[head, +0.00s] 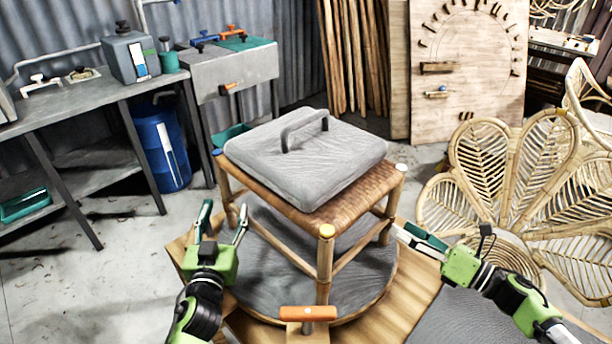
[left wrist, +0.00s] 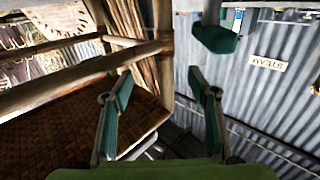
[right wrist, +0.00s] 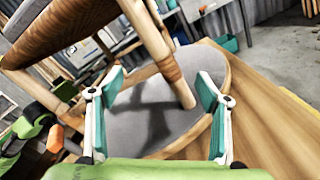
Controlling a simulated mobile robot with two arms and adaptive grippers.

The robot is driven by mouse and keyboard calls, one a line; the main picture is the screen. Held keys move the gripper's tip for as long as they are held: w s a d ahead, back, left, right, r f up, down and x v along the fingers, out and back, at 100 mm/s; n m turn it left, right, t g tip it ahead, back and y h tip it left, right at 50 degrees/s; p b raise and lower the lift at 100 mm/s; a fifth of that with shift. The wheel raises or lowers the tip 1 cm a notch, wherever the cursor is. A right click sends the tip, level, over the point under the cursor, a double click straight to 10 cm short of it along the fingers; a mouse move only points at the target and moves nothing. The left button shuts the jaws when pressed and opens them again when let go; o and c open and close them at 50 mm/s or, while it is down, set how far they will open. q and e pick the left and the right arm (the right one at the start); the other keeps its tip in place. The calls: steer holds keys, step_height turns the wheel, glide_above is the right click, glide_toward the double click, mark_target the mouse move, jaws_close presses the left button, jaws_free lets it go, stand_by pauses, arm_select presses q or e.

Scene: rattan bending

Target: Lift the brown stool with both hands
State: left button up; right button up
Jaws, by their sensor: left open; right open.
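The brown stool (head: 300,215) has a woven seat and wooden legs and stands upright on a round grey-topped disc (head: 262,262). My right gripper (head: 412,236) is open and empty at the stool's right side. In the right wrist view a leg (right wrist: 160,60) shows between its fingers; I cannot tell whether they touch.
The disc rests on a wooden table (head: 410,290) with an orange-handled clamp (head: 308,313) at its front. A rattan petal chair (head: 500,190) stands at the right. A workbench (head: 85,95) and a blue barrel (head: 160,145) are at the left. The floor at the left is clear.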

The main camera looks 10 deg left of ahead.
mark_target(230, 197)
arm_select(q)
steer(key=w, duration=0.5)
steer(key=w+a, duration=0.1)
steer(key=w, duration=0.1)
steer(key=shift+w+f, duration=0.2)
arm_select(e)
steer(key=x, duration=0.7)
steer(key=shift+w, duration=0.1)
